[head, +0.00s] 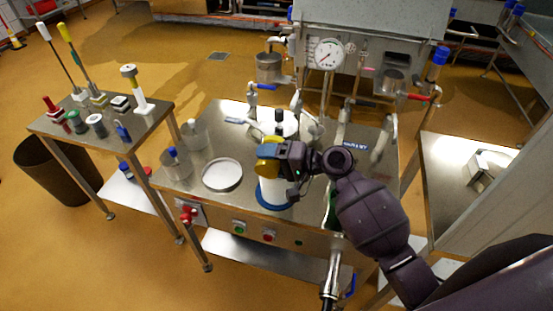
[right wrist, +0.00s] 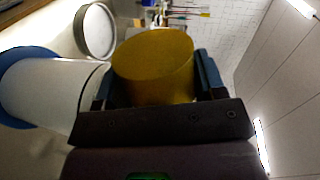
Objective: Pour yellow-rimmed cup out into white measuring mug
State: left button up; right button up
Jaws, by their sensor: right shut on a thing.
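The yellow-rimmed cup (head: 267,160) is in my right gripper (head: 284,158), whose jaws are shut on it. In the right wrist view the cup (right wrist: 153,65) shows as a broad yellow round shape between the two fingers (right wrist: 155,85). The white measuring mug (head: 271,192) appears to be the white cylinder on a blue round base, right below the cup. It also shows in the right wrist view (right wrist: 50,90), beside the cup. The mug's mouth is hidden in the head view. I cannot see what is in the cup or the mug. My left gripper is not in view.
A shallow white round dish (head: 222,175) lies left of the mug on the steel table (head: 180,187). A metal beaker (head: 176,163) and a clear container (head: 195,134) stand farther left. Pipes and a pressure gauge (head: 325,54) stand behind. A side table (head: 100,140) holds brushes.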

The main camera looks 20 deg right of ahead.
jog(key=shift+w+d+r+m+p, duration=0.15)
jog(key=shift+r+m+p, duration=0.35)
jog(key=shift+p, duration=0.5)
jog(key=shift+w+d+f+m+g+y, duration=0.1)
jog(key=shift+w+f+m+g+y, duration=0.2)
jog(key=shift+f+m, duration=0.4)
jog(key=shift+w+d+r+m+g, duration=0.15)
jog(key=shift+w+d+r+m, duration=0.2)
jog(key=shift+m, duration=0.4)
jog(key=shift+w+d+r+m+g, duration=0.15)
jog(key=shift+r+m, duration=0.25)
jog(key=shift+m, duration=0.35)
dwell(1.0)
jog(key=shift+w+d+r+m+g+y, duration=0.2)
jog(key=shift+w+m+y, duration=0.15)
jog(key=shift+m, duration=0.35)
jog(key=shift+w+d+r+m+g+y, duration=0.1)
jog(key=shift+w+d+r+m+y, duration=0.2)
jog(key=shift+m, duration=0.4)
dwell(0.9)
jog(key=shift+a+f, duration=0.1)
jog(key=shift+a, duration=0.05)
dwell(0.6)
jog(key=n, duration=0.1)
jog(key=s+a+n, duration=0.1)
jog(key=n, duration=0.1)
jog(key=shift+s+f+h, duration=0.25)
jog(key=shift+f+h, duration=0.1)
jog(key=shift+f, duration=0.1)
